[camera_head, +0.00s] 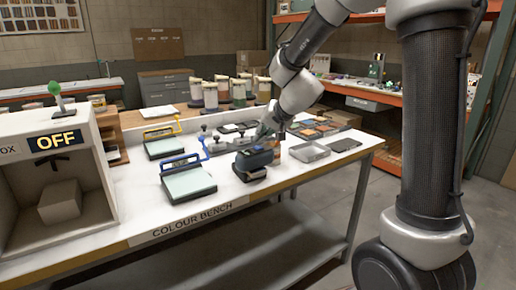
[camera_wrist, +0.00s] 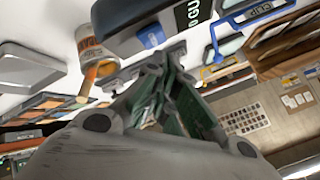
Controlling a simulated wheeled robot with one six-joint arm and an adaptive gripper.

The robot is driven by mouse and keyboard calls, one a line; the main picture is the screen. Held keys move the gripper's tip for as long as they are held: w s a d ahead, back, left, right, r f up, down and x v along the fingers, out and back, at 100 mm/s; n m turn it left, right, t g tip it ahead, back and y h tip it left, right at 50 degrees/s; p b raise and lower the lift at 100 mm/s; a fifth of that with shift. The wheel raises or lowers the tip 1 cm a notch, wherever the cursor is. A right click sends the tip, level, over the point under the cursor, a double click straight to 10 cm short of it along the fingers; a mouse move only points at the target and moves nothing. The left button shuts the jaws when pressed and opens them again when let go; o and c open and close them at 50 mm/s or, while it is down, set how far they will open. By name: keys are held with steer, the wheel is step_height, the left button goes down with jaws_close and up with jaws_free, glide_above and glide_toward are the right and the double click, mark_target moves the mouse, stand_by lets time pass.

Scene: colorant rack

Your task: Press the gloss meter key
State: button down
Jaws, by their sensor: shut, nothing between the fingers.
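The gloss meter (camera_head: 254,162) is a dark blue-black box near the front edge of the bench. In the wrist view the gloss meter (camera_wrist: 125,22) fills the top, with a blue key (camera_wrist: 150,37) on its face and a dark display (camera_wrist: 188,14) ending in "0 GU". My gripper (camera_head: 264,137) is just behind and above the meter in the head view. In the wrist view my gripper (camera_wrist: 166,58) has its fingers together and empty, with the tips close below the key. I cannot tell whether they touch the meter.
An orange-labelled jar (camera_wrist: 92,45) stands close beside the meter. A grey tray (camera_head: 309,151) and a dark flat slab (camera_head: 344,145) lie to the right. A blue-handled panel device (camera_head: 190,184) stands left. A light box (camera_head: 60,170) reading OFF is far left. Bare bench lies in front of the meter.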

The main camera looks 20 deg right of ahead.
steer(key=shift+f, duration=0.1)
steer(key=shift+f, duration=0.35)
steer(key=shift+f, duration=0.35)
stand_by(0.8)
steer(key=shift+r, duration=0.8)
steer(key=shift+r, duration=2.5)
